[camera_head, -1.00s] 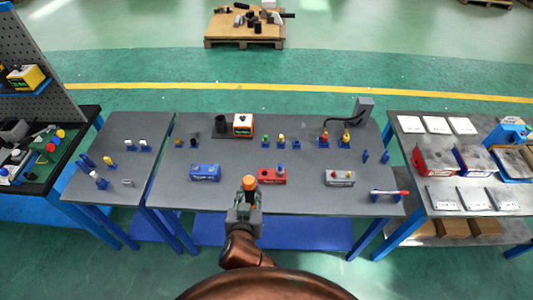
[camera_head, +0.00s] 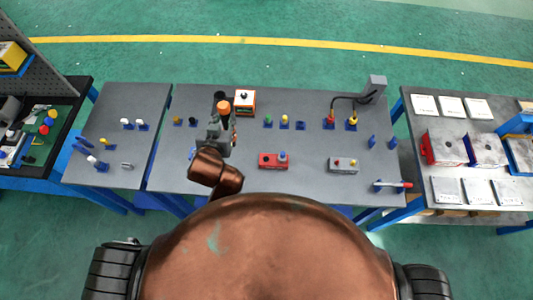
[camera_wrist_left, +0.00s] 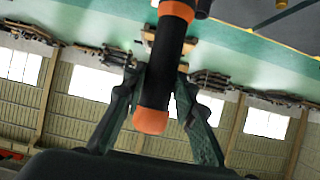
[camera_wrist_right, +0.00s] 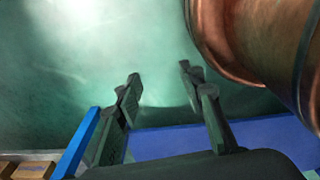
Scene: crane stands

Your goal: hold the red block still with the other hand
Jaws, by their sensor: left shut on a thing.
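The red block (camera_head: 272,161) stands on the grey table, right of my left arm, with a blue piece (camera_head: 283,156) on its right end. Neither gripper touches it. My left gripper (camera_head: 221,128) is above the table, left of the red block. It is shut on an orange-and-black rod-shaped tool (camera_head: 223,108), which also shows in the left wrist view (camera_wrist_left: 165,60). My right gripper (camera_wrist_right: 160,78) shows only in the right wrist view, open and empty, with floor and a blue surface beyond it.
A grey block (camera_head: 343,165) stands right of the red block. A blue block is mostly hidden behind my left arm. Several small coloured pegs and an orange-and-white box (camera_head: 244,102) stand toward the back. The table between the red and grey blocks is clear.

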